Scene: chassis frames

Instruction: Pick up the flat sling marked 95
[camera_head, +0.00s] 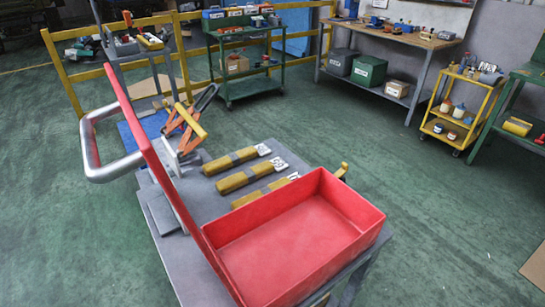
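The marks are too small to read, so I cannot tell which is 95. The red tray's edge partly hides the near sling. Neither of my grippers shows in the head view.
An open, empty red tray (305,222) stands at the front of the cart. A long red bar (150,150) and an orange folding tool (183,122) are left of the slings. A green shelf trolley (250,88), a workbench (395,40) and a yellow trolley (440,130) stand behind.

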